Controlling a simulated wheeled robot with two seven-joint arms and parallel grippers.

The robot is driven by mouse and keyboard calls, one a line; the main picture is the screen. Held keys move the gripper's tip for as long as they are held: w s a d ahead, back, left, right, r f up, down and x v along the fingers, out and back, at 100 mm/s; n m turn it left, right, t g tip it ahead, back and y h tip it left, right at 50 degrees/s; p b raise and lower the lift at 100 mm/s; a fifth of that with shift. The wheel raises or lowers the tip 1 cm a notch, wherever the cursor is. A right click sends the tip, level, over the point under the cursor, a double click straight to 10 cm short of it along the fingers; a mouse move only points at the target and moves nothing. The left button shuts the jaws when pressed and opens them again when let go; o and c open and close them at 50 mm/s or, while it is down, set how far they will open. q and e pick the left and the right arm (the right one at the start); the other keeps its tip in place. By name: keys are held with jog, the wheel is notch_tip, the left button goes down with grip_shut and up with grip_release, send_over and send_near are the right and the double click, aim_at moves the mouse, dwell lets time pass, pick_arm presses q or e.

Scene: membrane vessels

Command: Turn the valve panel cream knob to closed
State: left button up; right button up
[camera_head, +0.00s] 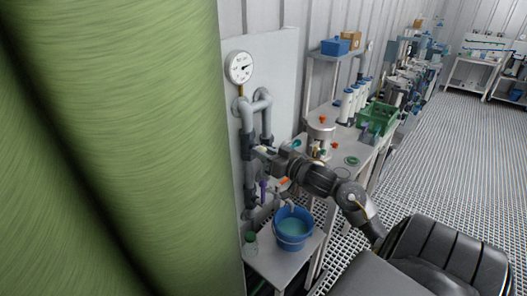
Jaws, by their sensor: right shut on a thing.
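The valve panel (279,62) is a pale upright board against the wall, with grey pipes (262,103) running down it. My right arm reaches in from the lower right. My right gripper (260,151) is at the pipes, shut on the cream knob (263,149). Only a small pale piece of the knob shows between the dark fingers, so I cannot tell its angle or setting. A purple handle (263,189) sits lower on the pipes. My left gripper is not in view.
A large green surface (120,140) fills the left side, close to the camera. A gauge (239,67) tops the pipes. A blue bucket (292,236) stands on a low table (277,266) below. A long bench with a green crate (378,116) runs behind my arm.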

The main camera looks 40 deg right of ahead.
jog(key=o, duration=1)
jog(key=s+d+b, duration=0.1)
jog(key=s+b, duration=0.1)
jog(key=s, duration=0.8)
jog(key=shift+s, duration=0.4)
